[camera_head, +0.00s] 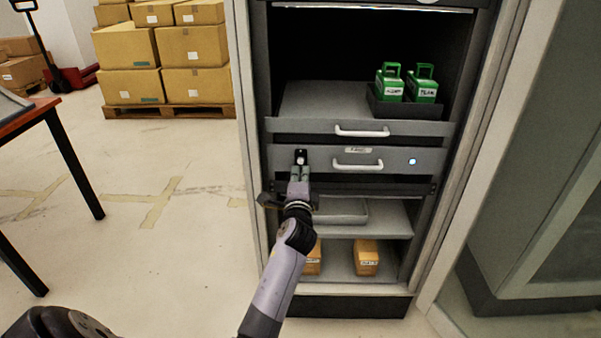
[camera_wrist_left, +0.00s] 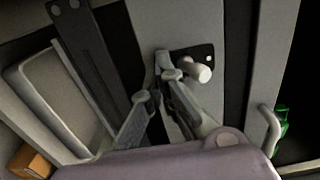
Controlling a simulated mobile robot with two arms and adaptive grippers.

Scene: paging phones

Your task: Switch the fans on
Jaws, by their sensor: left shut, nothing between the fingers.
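A small black switch plate (camera_head: 301,154) with a pale knob is on the left part of the grey panel (camera_head: 395,160) of the rack. In the left wrist view the pale knob (camera_wrist_left: 200,71) sticks out from the black plate. My left gripper (camera_head: 300,172) is shut and empty, just below the switch plate. In the left wrist view its fingertips (camera_wrist_left: 163,80) are just left of the knob; I cannot tell whether they touch it. The fans themselves cannot be made out. My right gripper is not in view.
The panel has a white handle (camera_head: 358,166) and a small light (camera_head: 412,161). Above is a shelf drawer with green handled units (camera_head: 421,84). Orange boxes (camera_head: 366,258) lie low in the rack. A table (camera_head: 30,115) stands left; the floor between is clear.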

